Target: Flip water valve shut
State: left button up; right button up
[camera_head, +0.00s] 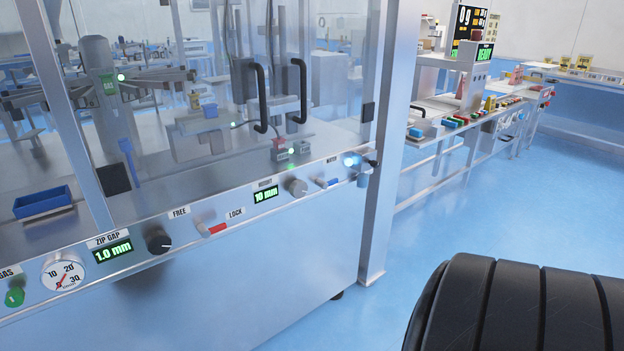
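A small lever with a blue handle (328,183) sits on the right part of the machine's front panel, the likely water valve. The small label above it is too small to read for certain. The handle lies nearly along the panel, sloping slightly. A lit blue-white lamp (350,160) is just right of it. A red-handled lever (214,229) sits further left between FREE and LOCK labels. Neither of my grippers is in view.
The metal machine's front panel (150,262) carries a gauge (63,273), a black knob (158,240), a grey knob (297,187) and green displays. Two black door handles (300,90) stick out above it. A metal post (383,200) stands right of the lever. Blue floor (500,215) is open at right.

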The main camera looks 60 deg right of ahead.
aim_at(324, 185)
jog(key=z, duration=1.95)
